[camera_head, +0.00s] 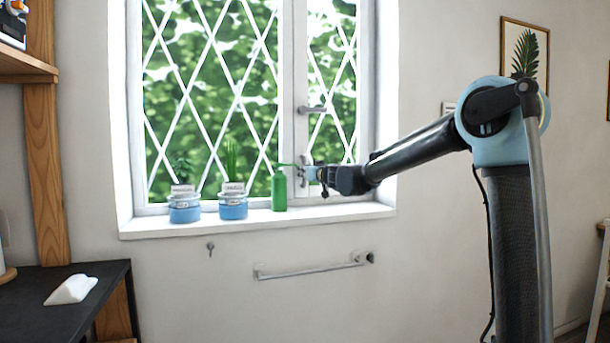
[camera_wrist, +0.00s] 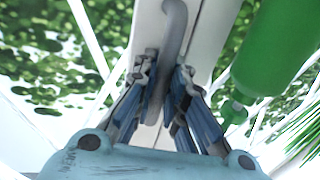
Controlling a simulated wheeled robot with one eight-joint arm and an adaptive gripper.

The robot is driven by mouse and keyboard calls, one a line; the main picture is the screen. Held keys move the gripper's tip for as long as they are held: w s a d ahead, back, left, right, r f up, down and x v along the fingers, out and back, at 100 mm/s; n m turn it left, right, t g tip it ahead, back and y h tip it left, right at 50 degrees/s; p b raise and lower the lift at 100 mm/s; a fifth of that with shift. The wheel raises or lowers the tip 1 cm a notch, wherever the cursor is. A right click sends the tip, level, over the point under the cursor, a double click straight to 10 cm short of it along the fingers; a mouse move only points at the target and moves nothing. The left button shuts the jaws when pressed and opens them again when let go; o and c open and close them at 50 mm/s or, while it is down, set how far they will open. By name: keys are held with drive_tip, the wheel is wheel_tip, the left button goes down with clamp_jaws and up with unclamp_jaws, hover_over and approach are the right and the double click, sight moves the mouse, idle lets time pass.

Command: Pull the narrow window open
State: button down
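The narrow window (camera_head: 332,60) is the slim right-hand pane with white diagonal bars, and it looks closed in its white frame. A grey upper handle (camera_head: 313,109) sticks out at the meeting stiles. My gripper (camera_head: 305,174) is low at these stiles, just above the sill, where small parts are hard to make out. In the wrist view, a curved grey handle (camera_wrist: 174,30) runs down towards the gap between the fingers. My gripper (camera_wrist: 166,72) has its two fingers apart, one on each side of the handle's line. Contact with the handle cannot be told.
A green bottle (camera_head: 279,190) stands on the sill (camera_head: 300,217) close left of my gripper; it also shows in the wrist view (camera_wrist: 275,45). Two blue plant pots (camera_head: 184,208) (camera_head: 233,206) stand further left. A rail (camera_head: 310,270) is on the wall below.

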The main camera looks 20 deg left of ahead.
drive_tip(key=shift+d, duration=0.1)
drive_tip(key=s+d+n+g+y, duration=0.1)
drive_tip(key=d+g, duration=0.3)
drive_tip(key=d, duration=0.5)
drive_tip(key=s+d+n+g+y, duration=0.2)
drive_tip(key=s+d+n+g, duration=0.2)
drive_tip(key=d, duration=0.6)
drive_tip(key=s+d+n+g+y, duration=0.1)
drive_tip(key=s+d+n+g, duration=0.2)
drive_tip(key=d, duration=0.6)
drive_tip(key=shift+s+d+g+y, duration=0.25)
drive_tip(key=shift+d+g+y, duration=0.1)
drive_tip(key=shift+g, duration=0.15)
drive_tip(key=c, duration=1.6)
unclamp_jaws()
drive_tip(key=shift+d, duration=0.15)
